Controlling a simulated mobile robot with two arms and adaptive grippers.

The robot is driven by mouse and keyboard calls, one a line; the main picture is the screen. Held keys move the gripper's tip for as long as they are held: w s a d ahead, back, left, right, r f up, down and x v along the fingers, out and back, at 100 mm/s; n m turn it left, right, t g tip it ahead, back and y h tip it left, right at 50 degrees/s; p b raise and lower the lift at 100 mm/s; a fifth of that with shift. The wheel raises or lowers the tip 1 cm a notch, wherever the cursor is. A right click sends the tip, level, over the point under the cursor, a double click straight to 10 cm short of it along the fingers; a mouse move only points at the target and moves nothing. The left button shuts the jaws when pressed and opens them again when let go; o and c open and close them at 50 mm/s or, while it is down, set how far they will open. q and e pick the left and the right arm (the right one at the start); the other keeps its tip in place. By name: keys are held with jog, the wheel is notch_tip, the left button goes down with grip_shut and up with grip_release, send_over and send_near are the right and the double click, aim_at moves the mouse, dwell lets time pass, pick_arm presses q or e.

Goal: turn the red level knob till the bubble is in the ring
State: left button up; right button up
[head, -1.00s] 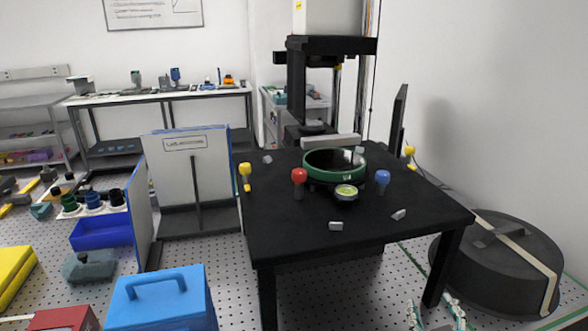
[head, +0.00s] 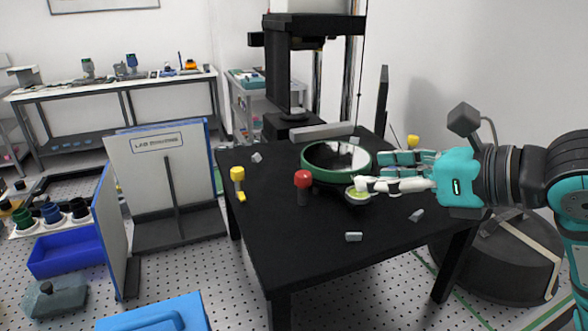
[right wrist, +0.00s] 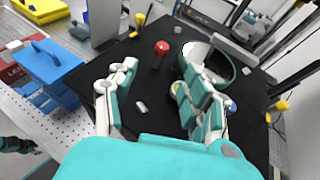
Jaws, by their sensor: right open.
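The red knob (head: 302,179) stands on a dark stem on the black table, left of the green-rimmed round plate (head: 310,170). The yellow-green bubble level (head: 357,195) sits at the plate's front edge, partly covered by a fingertip; the bubble is too small to make out. My right gripper (head: 366,172) is open and empty, right of the red knob and apart from it, its fingers over the plate's right side. In the right wrist view, the red knob (right wrist: 161,48) shows beyond the gap between the fingertips. My left gripper is not in view.
A yellow knob (head: 237,174) stands at the table's left, another (head: 413,141) at the right. The blue knob (right wrist: 231,107) is partly behind a finger in the right wrist view. Small grey blocks (head: 354,237) lie on the table (head: 290,240). A dark frame (head: 275,85) rises behind.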

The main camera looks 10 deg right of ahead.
aim_at(304, 174)
jog(key=p+x, duration=0.2)
jog(key=x, duration=0.3)
jog(key=p+x, duration=0.1)
jog(key=x, duration=0.5)
jog(key=p+x, duration=0.2)
jog(key=x, duration=0.4)
jog(key=shift+w+d+f+p, duration=0.15)
jog(key=shift+d+p, duration=0.15)
grip_shut()
